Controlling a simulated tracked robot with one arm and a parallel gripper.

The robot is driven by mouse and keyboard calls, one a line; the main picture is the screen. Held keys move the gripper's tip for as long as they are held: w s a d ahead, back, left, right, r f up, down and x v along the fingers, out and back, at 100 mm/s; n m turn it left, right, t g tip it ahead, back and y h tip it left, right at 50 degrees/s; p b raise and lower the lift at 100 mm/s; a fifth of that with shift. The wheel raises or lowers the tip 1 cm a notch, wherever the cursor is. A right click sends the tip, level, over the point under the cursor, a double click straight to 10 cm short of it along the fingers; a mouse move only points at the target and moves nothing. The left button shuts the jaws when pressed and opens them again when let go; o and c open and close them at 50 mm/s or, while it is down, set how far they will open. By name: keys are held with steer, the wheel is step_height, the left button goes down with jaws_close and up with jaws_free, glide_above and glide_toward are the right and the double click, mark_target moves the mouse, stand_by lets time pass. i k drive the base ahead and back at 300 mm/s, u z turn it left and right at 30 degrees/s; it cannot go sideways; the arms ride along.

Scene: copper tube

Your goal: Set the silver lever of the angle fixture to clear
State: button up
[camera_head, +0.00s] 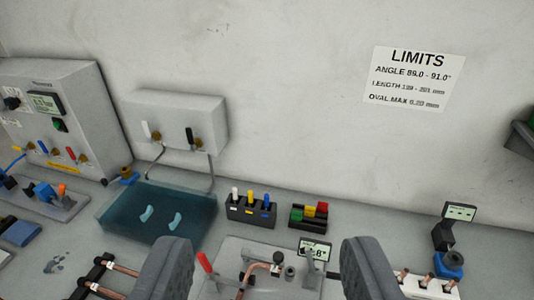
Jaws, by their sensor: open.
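The angle fixture (232,246) is a pale plate at the bottom centre, between my gripper's fingers in the picture. A bent copper tube (257,266) lies on it, and a small display (315,251) stands at its back right, its reading partly hidden. A grey upright piece (311,268) in front of the display looks like the silver lever; its setting cannot be told. A red-handled lever (204,261) is at the plate's left. My gripper (268,262) is open, with its dark fingers wide apart and nothing seen between them touching either finger.
A blue tray (150,234) lies left, below a grey wall box (178,118) with levers. A holder with coloured handles (250,211) and a coloured block rack (310,216) stand behind the fixture. A gauge stand (446,235) is right. A limits sign (414,78) hangs on the wall.

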mark_target(278, 258)
steer(key=u, duration=0.7)
steer(key=k, duration=1.1)
steer(key=z, duration=0.75)
steer(key=i, duration=1)
steer(key=u, duration=0.35)
